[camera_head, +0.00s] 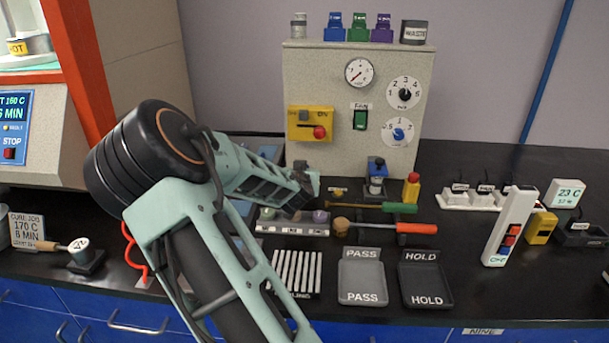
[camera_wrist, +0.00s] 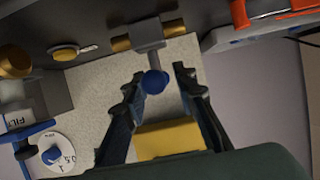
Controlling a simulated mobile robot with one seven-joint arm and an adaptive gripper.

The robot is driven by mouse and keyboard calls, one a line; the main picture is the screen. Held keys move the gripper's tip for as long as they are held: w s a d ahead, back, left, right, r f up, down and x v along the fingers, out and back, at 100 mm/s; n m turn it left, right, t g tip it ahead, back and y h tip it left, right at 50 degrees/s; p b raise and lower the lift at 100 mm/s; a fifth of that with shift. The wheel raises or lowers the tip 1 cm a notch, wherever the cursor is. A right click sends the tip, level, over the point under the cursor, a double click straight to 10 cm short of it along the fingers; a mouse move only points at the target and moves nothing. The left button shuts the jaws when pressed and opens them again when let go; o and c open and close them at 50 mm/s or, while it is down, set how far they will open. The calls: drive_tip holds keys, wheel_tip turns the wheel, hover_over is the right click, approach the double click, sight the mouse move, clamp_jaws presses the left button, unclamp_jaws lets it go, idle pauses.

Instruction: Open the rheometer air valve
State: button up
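The air valve shows in the wrist view as a grey lever (camera_wrist: 149,42) across a short brass pipe (camera_wrist: 173,28), with a blue ball knob (camera_wrist: 155,82) at its free end. The lever stands crosswise to the pipe. My gripper (camera_wrist: 158,80) is open, with one dark finger on each side of the blue knob.
A yellow switch box with a red knob (camera_head: 319,132) is on the panel above my gripper. A blue-topped filter (camera_head: 376,168) and green-handled (camera_head: 390,207) and orange-handled (camera_head: 415,228) tools lie to the right. A specimen holder (camera_head: 293,228) is just below.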

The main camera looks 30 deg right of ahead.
drive_tip(key=shift+w, duration=0.1)
drive_tip(key=shift+c, duration=0.4)
clamp_jaws()
drive_tip(key=shift+d+n+t+y+b, duration=0.2)
drive_tip(key=shift+n+t+y+b, duration=0.2)
drive_tip(key=shift+y, duration=0.1)
drive_tip(key=shift+n, duration=0.3)
drive_tip(key=shift+r+n+t+y, duration=0.1)
drive_tip(key=shift+n+t+y, duration=0.4)
drive_tip(key=shift+n+y, duration=0.45)
drive_tip(key=shift+n+t+y+p, duration=0.4)
drive_tip(key=shift+n+y+p, duration=0.25)
drive_tip(key=shift+n+y, duration=0.5)
drive_tip(key=shift+a+y+p, duration=0.15)
drive_tip(key=shift+y+p, duration=0.2)
drive_tip(key=shift+y, duration=0.35)
